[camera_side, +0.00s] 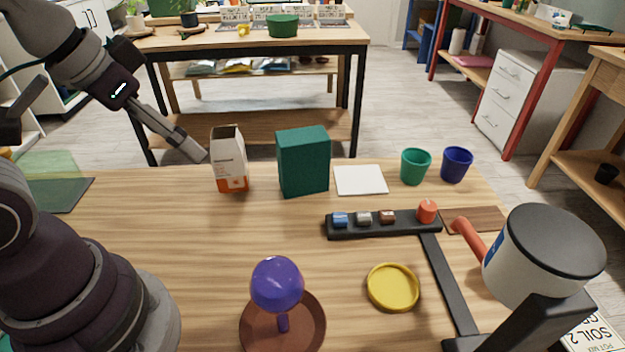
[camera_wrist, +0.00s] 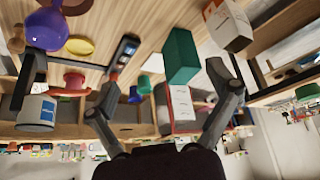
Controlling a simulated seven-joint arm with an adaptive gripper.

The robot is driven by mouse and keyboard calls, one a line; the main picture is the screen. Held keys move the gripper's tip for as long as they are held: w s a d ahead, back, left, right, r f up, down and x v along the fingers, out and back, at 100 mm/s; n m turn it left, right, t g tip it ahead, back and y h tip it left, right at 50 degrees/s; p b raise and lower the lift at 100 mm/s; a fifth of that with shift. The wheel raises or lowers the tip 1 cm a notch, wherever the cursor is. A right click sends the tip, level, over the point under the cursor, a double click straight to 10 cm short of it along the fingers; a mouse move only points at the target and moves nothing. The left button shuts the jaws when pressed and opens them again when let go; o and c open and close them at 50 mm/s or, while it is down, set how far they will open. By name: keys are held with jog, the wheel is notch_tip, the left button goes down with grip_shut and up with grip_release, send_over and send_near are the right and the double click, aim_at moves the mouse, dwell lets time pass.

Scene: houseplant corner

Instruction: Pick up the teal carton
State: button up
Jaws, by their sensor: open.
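The teal carton (camera_side: 303,162) stands upright at the far middle of the wooden table in the side view. In the wrist view the carton (camera_wrist: 181,58) lies ahead of the fingers, nearer the right one. My gripper (camera_side: 197,152) is at the upper left in the side view, left of the teal carton with a white and orange carton (camera_side: 230,160) between them in the picture. In the wrist view my gripper (camera_wrist: 160,85) is open, its two fingers wide apart with nothing held.
A white square (camera_side: 361,180), a green cup (camera_side: 415,167) and a blue cup (camera_side: 456,164) stand right of the teal carton. A black rack (camera_side: 380,228), yellow dish (camera_side: 393,288), purple ball (camera_side: 277,284) and white canister (camera_side: 548,252) are nearer. The table's left-middle is clear.

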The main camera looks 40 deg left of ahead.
jog(key=m+h, duration=0.3)
jog(key=m, duration=0.3)
send_near(301, 135)
jog(key=shift+w+f+m+h, duration=0.2)
jog(key=shift+w+f, duration=0.15)
jog(key=shift+f, duration=0.25)
jog(key=shift+w+f+m+h, duration=0.1)
jog(key=shift+w+f+m, duration=0.1)
jog(key=shift+w+f, duration=0.3)
jog(key=x, duration=1)
jog(key=shift+s+d+f, duration=0.2)
jog(key=c, duration=1.3)
